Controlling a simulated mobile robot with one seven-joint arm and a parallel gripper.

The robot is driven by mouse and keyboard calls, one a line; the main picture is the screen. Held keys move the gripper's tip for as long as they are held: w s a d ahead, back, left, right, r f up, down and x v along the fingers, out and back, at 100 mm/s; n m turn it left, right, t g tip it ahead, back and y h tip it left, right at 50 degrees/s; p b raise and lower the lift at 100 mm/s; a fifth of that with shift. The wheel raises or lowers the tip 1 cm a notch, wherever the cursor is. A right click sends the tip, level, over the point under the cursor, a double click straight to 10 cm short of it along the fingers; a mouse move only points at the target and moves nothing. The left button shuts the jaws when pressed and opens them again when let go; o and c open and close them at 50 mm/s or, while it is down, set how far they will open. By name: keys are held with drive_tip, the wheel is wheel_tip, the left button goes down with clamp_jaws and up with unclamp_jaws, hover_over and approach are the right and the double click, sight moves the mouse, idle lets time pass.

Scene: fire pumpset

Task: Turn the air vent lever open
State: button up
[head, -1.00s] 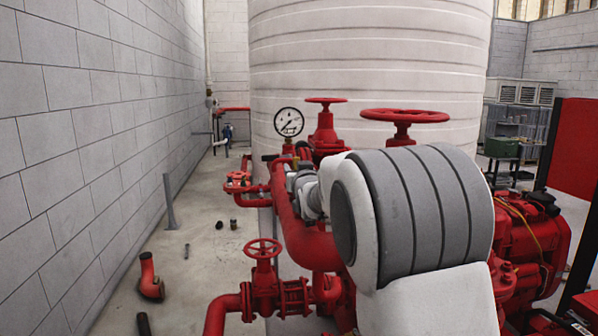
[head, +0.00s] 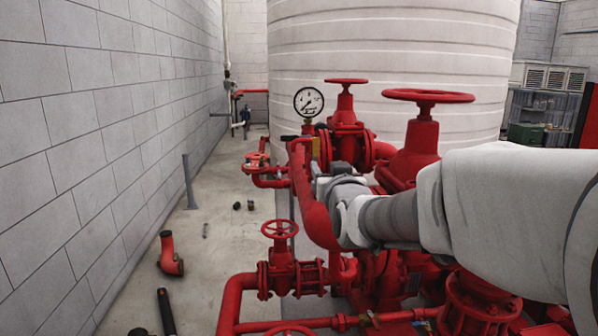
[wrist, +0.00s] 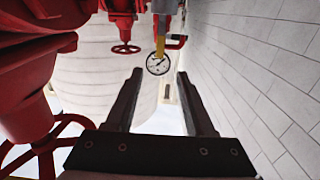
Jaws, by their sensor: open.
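My gripper (wrist: 160,74) is open and empty in the wrist view, with its two dark fingers apart. In that upside-down view, a yellow fitting (wrist: 160,45) and the white dial gauge (wrist: 158,64) show beyond the fingertips, between them. In the head view, the gauge (head: 308,102) stands above the red pipe, with the yellow fitting (head: 315,147) below it. A small dark bar (head: 289,138) sticks out left of the gauge stem; it may be the air vent lever, but I cannot tell its position surely. My arm hides part of the pipework, and my fingers are not clear there.
Red handwheels (head: 428,96) and valves stand right of the gauge, close to my arm. A smaller handwheel (head: 280,229) stands below left. A block wall (head: 110,130) runs along the left, with fairly open floor (head: 215,265) beside it and a few loose parts.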

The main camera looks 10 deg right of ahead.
drive_tip(key=shift+s, duration=1)
drive_tip(key=shift+s, duration=0.1)
drive_tip(key=s+a+f+g, duration=0.1)
drive_tip(key=s+f+g, duration=0.35)
drive_tip(key=s, duration=0.45)
drive_tip(key=s+a+f+n+g+y, duration=0.1)
drive_tip(key=s+f+g, duration=0.3)
drive_tip(key=s, duration=0.5)
drive_tip(key=s+a+f+g, duration=0.1)
drive_tip(key=s+f+g, duration=0.2)
drive_tip(key=s+f, duration=0.45)
drive_tip(key=s+r+p, duration=0.3)
drive_tip(key=r+p, duration=0.9)
drive_tip(key=r, duration=0.1)
drive_tip(key=shift+s+d+r+g+p, duration=0.25)
drive_tip(key=shift+s+r+g+p, duration=0.1)
drive_tip(key=shift+g, duration=0.1)
